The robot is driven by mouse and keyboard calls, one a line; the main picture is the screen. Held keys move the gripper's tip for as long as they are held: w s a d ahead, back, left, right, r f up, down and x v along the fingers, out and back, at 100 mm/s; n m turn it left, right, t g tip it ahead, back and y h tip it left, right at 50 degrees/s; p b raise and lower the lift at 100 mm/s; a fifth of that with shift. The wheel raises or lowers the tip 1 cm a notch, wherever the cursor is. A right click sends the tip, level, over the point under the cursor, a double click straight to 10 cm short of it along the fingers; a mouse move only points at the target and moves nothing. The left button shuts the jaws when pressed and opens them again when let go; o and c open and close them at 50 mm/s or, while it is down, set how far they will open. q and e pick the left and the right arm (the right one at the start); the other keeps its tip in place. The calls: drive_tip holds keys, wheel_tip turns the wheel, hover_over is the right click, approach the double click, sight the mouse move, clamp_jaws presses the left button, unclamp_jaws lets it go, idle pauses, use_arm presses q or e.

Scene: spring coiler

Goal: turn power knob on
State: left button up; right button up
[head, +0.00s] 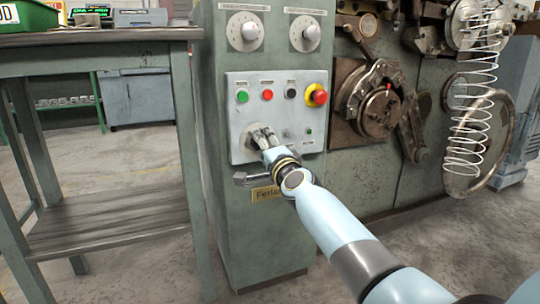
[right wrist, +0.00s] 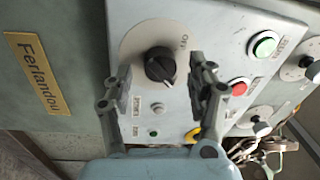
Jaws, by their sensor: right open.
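The black power knob (right wrist: 160,66) sits on a round grey plate with an "OFF" label in the right wrist view. My right gripper (right wrist: 163,84) is open, with one finger on each side of the knob in that view. The knob shows between the fingers, and I cannot tell whether they touch it. In the head view my right gripper (head: 265,139) is at the lower left of the grey control panel (head: 273,79), in front of the knob's plate, and hides the knob. My left gripper is not in view.
The panel carries a green button (head: 242,97), a red button (head: 267,95), a black switch (head: 291,93) and a red-and-yellow emergency stop (head: 317,96). Two dials (head: 249,31) are above. A workbench (head: 100,38) stands at the left; a coiled spring (head: 472,110) hangs at the right.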

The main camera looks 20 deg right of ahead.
drive_tip(key=s, duration=1.1)
drive_tip(key=shift+s+d+f, duration=0.2)
drive_tip(key=shift+s+f, duration=0.15)
drive_tip(key=shift+f, duration=0.1)
